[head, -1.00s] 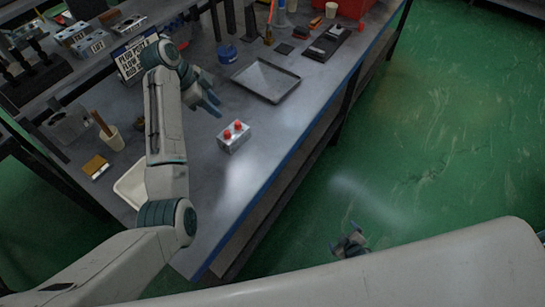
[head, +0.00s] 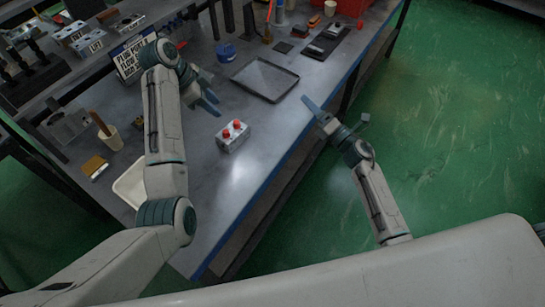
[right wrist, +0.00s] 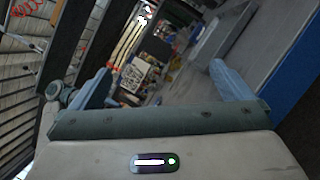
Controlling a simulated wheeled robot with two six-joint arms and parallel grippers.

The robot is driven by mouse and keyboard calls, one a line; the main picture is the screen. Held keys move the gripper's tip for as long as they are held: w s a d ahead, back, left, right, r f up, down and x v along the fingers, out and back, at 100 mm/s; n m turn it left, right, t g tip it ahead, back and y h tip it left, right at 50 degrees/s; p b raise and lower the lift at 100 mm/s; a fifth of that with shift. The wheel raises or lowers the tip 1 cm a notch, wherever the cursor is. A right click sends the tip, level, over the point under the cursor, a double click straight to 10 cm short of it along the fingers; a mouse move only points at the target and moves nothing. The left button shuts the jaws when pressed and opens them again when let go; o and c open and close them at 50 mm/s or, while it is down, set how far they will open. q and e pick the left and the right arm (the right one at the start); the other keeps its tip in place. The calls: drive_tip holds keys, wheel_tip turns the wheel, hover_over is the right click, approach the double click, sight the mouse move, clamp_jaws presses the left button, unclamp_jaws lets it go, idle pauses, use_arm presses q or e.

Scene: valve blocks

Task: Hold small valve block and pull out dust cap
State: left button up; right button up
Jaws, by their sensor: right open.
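The small valve block (head: 233,142) is a silver-grey block standing on the grey workbench. Two red dust caps, a nearer one (head: 226,133) and a farther one (head: 237,124), sit on its top. My left gripper (head: 212,102) is above the bench, up and left of the block and apart from it; I cannot tell how far its fingers are parted. My right gripper (head: 338,112) is open and empty near the bench's front edge, to the right of the block. Its two spread fingers also show in the right wrist view (right wrist: 160,85), with nothing between them. The block does not show there.
A dark shallow tray (head: 265,79) lies behind the block. A blue round container (head: 226,52), a sign (head: 134,58), a cup with a wooden handle (head: 110,137) and a white bin (head: 130,182) stand around. The bench is clear right around the block.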

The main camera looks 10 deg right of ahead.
sight(239, 136)
drive_tip(key=s+a+f+n+g, duration=0.1)
drive_tip(key=s+a+n, duration=0.2)
drive_tip(key=a+n, duration=0.1)
drive_tip(key=s+a+f+n+g+y, duration=0.1)
drive_tip(key=s+a+f+n, duration=0.1)
drive_tip(key=s+a+n, duration=0.2)
drive_tip(key=s+a+f+n+g+y, duration=0.1)
drive_tip(key=s+a+f+n+g, duration=0.1)
drive_tip(key=s+a+n, duration=0.2)
drive_tip(key=shift+s+a+f+n, duration=0.1)
drive_tip(key=shift+a+n, duration=0.25)
drive_tip(key=shift+a, duration=0.4)
drive_tip(key=shift+s+a+f+n, duration=0.1)
drive_tip(key=shift+a+n, duration=0.25)
drive_tip(key=shift+a, duration=0.4)
drive_tip(key=x, duration=1)
drive_tip(key=shift+w+a, duration=0.2)
drive_tip(key=shift+w, duration=0.1)
drive_tip(key=c, duration=1.3)
